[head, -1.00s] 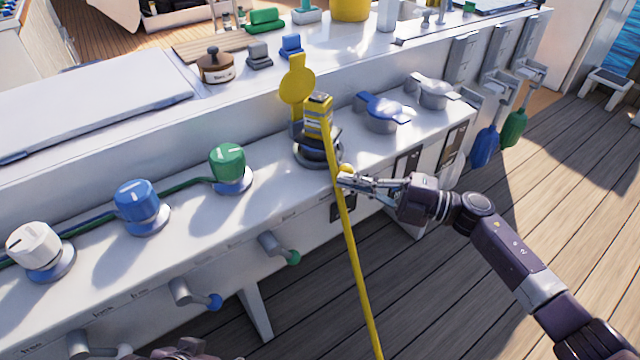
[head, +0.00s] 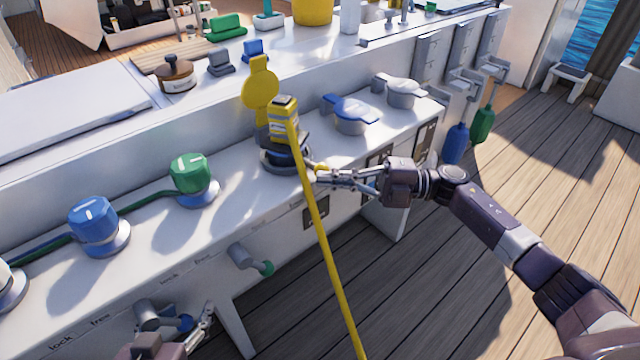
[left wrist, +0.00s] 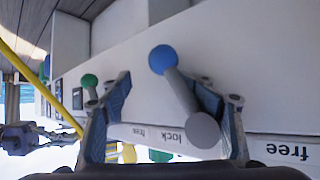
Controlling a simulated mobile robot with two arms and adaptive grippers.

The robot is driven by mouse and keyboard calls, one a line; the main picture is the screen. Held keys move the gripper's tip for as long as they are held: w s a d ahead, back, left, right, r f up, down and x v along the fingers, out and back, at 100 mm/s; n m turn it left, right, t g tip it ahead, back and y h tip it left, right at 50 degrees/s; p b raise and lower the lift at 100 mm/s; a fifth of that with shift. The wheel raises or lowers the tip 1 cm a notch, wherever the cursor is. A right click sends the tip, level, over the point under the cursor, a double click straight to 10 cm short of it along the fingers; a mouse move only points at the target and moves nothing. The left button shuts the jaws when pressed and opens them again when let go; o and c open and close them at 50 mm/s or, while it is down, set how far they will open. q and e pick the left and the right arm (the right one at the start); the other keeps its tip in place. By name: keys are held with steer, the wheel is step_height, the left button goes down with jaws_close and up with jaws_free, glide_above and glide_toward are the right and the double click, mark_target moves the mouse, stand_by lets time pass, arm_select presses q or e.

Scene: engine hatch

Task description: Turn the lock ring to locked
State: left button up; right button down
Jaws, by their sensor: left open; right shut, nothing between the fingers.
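The dark lock ring (head: 284,157) sits around the base of the yellow plug (head: 283,118) on the white console. The plug stands upright in its socket, and a small yellow piece (head: 320,169) shows at the ring's right side. My right gripper (head: 322,175) is shut and empty, its fingertips right beside that piece; I cannot tell if they touch. My left gripper (head: 193,328) is low at the console front by the blue-tipped lever (head: 160,317). In the left wrist view its open fingers (left wrist: 163,92) stand either side of the blue-tipped lever (left wrist: 180,90).
A yellow cable (head: 323,245) hangs from the plug past my right gripper. A yellow cap (head: 260,88) stands open behind the plug. Green (head: 189,173) and blue (head: 93,220) knobs are to the left, blue (head: 352,113) and white (head: 401,92) caps to the right. A green-tipped lever (head: 250,258) is below.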

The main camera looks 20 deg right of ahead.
arm_select(q)
steer(key=w+r+t, duration=0.1)
steer(key=r, duration=0.2)
steer(key=w+d+r+t+h+b, duration=0.1)
steer(key=r+t, duration=0.1)
steer(key=r, duration=0.1)
steer(key=w+d+r+t, duration=0.1)
steer(key=w+r, duration=0.1)
steer(key=shift+w+r+t, duration=0.1)
steer(key=shift+r+t, duration=0.2)
steer(key=shift+r, duration=0.1)
step_height(320, 180, up, 10)
steer(key=t+h+b, duration=0.2)
steer(key=t, duration=0.3)
glide_above(181, 264)
steer(key=d, duration=0.1)
steer(key=shift+s+d+f, duration=0.2)
arm_select(e)
steer(key=shift+w+d+n+g, duration=0.55)
steer(key=shift+d+g, duration=0.25)
steer(key=shift+d, duration=0.1)
steer(key=s+d, duration=0.2)
steer(key=d, duration=0.9)
steer(key=shift+d+f, duration=0.4)
steer(key=shift+s, duration=0.1)
